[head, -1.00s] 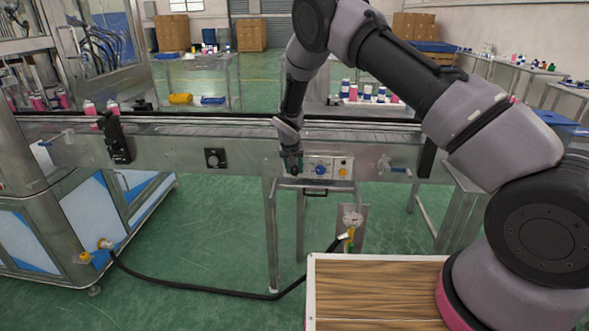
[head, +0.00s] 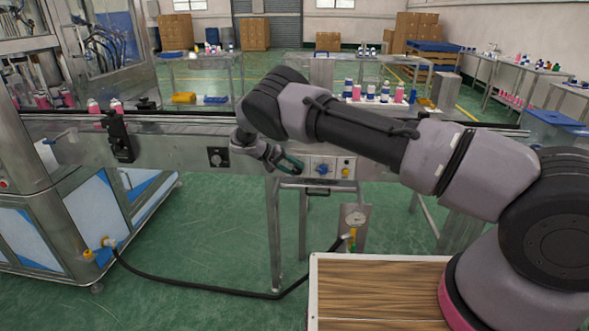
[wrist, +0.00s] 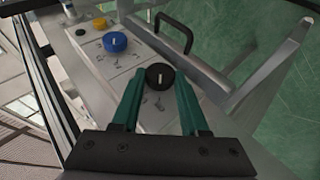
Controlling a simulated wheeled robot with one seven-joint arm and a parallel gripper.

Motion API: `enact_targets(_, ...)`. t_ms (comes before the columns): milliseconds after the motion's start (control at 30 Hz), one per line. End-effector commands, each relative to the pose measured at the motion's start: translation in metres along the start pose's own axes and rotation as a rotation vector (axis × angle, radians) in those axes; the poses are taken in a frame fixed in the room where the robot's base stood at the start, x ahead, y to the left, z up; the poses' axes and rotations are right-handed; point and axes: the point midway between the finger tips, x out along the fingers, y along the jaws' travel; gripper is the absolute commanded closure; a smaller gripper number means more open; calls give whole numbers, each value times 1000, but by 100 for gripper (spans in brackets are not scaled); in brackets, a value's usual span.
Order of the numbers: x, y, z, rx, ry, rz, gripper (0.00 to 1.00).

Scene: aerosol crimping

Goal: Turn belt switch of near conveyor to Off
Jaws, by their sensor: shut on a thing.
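The near conveyor (head: 190,150) runs across the head view. A small control panel (head: 309,162) is on its front face. In the wrist view a round black knob (wrist: 160,77) with a pale line mark sits on the panel between my gripper's green fingertips. My gripper (wrist: 160,85) is shut on this knob. In the head view my gripper (head: 292,166) comes to the panel's left end from the left, tilted, and hides the knob. The panel's printing is too small to read.
On the same panel are a blue knob (wrist: 115,42) and a yellow button (wrist: 100,24). A black handle (wrist: 173,32) sticks out beside the panel. A separate black dial (head: 217,157) is further left on the conveyor.

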Motion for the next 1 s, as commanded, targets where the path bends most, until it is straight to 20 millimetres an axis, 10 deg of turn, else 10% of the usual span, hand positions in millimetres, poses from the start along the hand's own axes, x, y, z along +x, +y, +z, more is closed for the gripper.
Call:
enact_targets(700, 0, -2, 0, -32, 1, 75, 100)
enact_targets(733, 0, -2, 0, -32, 1, 75, 52)
enact_targets(800, 0, -2, 0, -32, 1, 75, 26)
enact_targets(1000, 0, -2, 0, -32, 0, 75, 26)
